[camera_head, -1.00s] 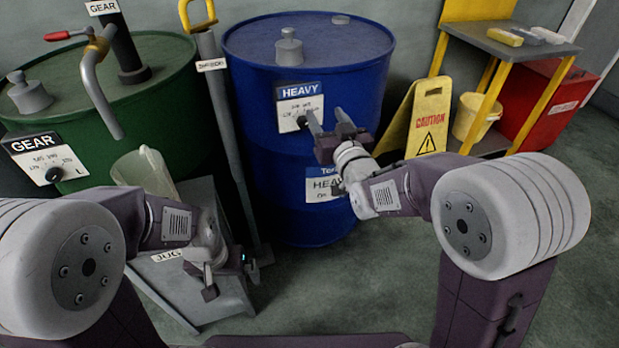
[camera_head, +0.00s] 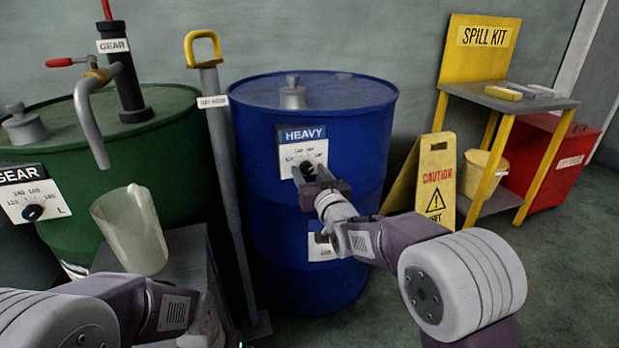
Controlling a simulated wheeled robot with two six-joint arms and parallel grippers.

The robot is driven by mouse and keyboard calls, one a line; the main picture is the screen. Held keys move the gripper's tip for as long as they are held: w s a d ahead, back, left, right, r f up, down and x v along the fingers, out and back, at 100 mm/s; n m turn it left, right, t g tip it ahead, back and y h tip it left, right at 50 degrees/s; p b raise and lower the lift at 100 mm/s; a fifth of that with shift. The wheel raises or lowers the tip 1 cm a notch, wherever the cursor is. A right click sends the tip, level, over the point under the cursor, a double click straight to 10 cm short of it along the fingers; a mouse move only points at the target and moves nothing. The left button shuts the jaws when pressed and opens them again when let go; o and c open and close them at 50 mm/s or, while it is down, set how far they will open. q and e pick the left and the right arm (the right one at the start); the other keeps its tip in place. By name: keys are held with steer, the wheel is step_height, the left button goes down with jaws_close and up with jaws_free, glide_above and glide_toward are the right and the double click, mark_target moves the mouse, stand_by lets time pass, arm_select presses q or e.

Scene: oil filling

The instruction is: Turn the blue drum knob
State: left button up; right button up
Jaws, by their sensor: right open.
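The blue drum (camera_head: 275,215) stands in the middle of the view. Its white HEAVY label (camera_head: 291,150) faces me, with a dark knob (camera_head: 308,168) low on it, partly covered by my gripper. My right gripper (camera_head: 303,178) is open, its fingers pointing at the drum at the knob. I cannot tell if they touch the knob or stand around it. My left gripper (camera_head: 217,335) is at the bottom edge, mostly cut off, so its jaws cannot be read.
A green drum (camera_head: 165,150) with a tap stands at the left. A clear jug (camera_head: 130,230) stands on a grey stand (camera_head: 190,245) before it. A yellow-handled post (camera_head: 222,150) rises between the drums. A caution sign (camera_head: 437,185) and spill kit table (camera_head: 510,102) are at the right.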

steer(key=shift+w+a, duration=0.1)
steer(key=shift+w, duration=0.1)
jaws_close()
